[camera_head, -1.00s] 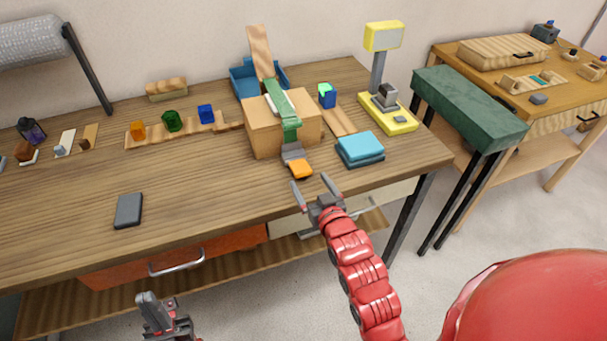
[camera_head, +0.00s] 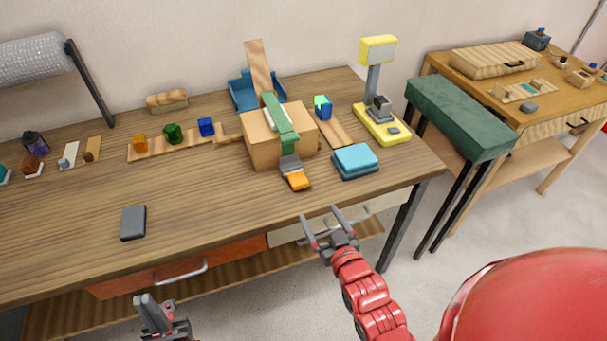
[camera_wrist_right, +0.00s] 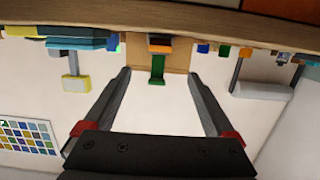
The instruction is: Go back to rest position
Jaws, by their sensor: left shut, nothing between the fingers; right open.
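My right gripper (camera_head: 321,222) is open and empty in front of the table's front edge, apart from the things on top. Its two spread fingers (camera_wrist_right: 161,95) also show in the right wrist view, with nothing between them. My left gripper (camera_head: 147,301) is at the bottom left of the head view, in front of the table and below its top. It is shut and empty.
The wooden table (camera_head: 75,235) holds a cardboard box (camera_head: 262,149) with a green tape dispenser (camera_head: 279,122), blue cloths (camera_head: 356,160), a yellow scale (camera_head: 382,125) and a dark phone (camera_head: 133,222). An orange drawer (camera_head: 235,256) is below. A green-topped bench (camera_head: 459,117) stands right.

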